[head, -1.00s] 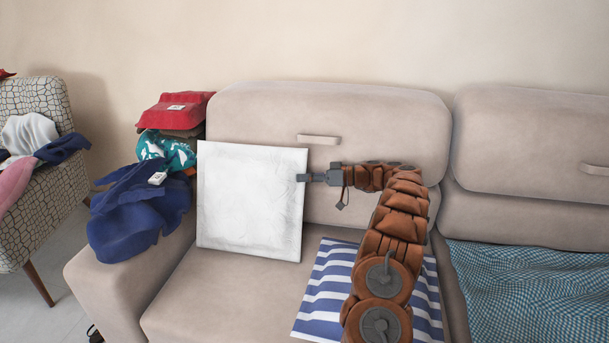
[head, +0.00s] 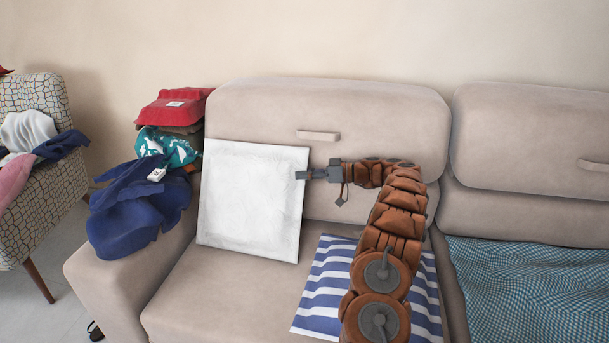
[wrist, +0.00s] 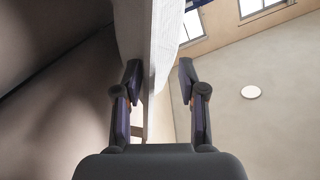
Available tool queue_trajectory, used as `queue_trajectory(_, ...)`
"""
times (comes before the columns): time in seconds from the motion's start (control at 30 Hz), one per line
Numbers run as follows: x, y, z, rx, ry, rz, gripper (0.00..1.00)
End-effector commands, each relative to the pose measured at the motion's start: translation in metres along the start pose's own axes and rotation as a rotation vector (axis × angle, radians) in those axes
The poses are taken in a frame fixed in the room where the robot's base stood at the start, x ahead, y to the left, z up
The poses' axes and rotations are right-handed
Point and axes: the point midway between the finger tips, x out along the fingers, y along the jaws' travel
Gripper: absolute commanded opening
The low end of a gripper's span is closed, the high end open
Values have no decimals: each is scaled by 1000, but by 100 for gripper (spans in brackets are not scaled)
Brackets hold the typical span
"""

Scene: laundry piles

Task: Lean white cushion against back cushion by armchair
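The white cushion (head: 252,200) stands upright, tilted back, on the sofa seat. It is in front of the left back cushion (head: 370,115), at the end near the armchair. My gripper (head: 302,175) is at the cushion's upper right edge. In the wrist view the white cushion (wrist: 162,50) runs edge-on between my two fingers (wrist: 160,82). The left finger is close to or touching it, and a gap shows between it and the right finger. The patterned armchair (head: 35,105) is at the far left. Contact behind the white cushion is hidden.
Blue clothes (head: 135,215), a teal cloth (head: 165,147) and red folded cloth (head: 172,107) pile on the sofa's left arm. A blue-striped cushion (head: 320,295) lies on the seat under my arm. A checked cloth (head: 530,285) covers the right seat.

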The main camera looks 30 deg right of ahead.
Motion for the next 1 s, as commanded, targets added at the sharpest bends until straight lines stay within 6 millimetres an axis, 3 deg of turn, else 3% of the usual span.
queue_trajectory(0.17,-15,0,0,-2,2,0,40)
queue_trajectory(0.7,-97,0,0,-3,0,2,40)
queue_trajectory(1.0,-118,0,0,0,2,2,40)
